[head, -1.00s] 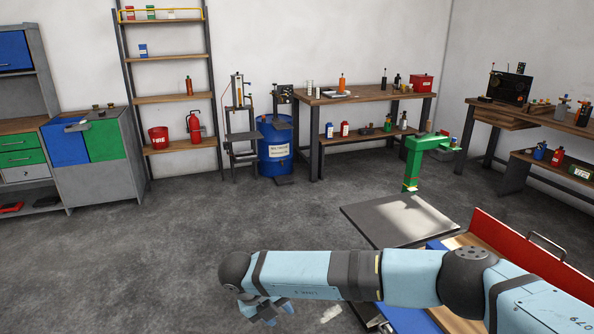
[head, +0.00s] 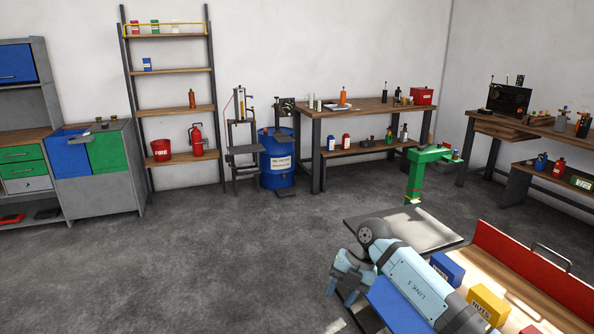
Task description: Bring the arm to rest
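My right arm, pale blue with dark grey joints, comes in from the lower right and is folded over the near left part of a workbench. My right gripper (head: 341,292) hangs at the arm's end, pointing down beside the bench's left side. Its two fingers show apart with nothing seen between them. My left gripper and arm are out of view.
Below me, the wooden bench holds a blue box (head: 447,269), a yellow box (head: 487,304) and a red back panel (head: 535,268). A dark panel (head: 440,236) and a green stand (head: 416,178) are behind. Open floor (head: 200,270) lies left.

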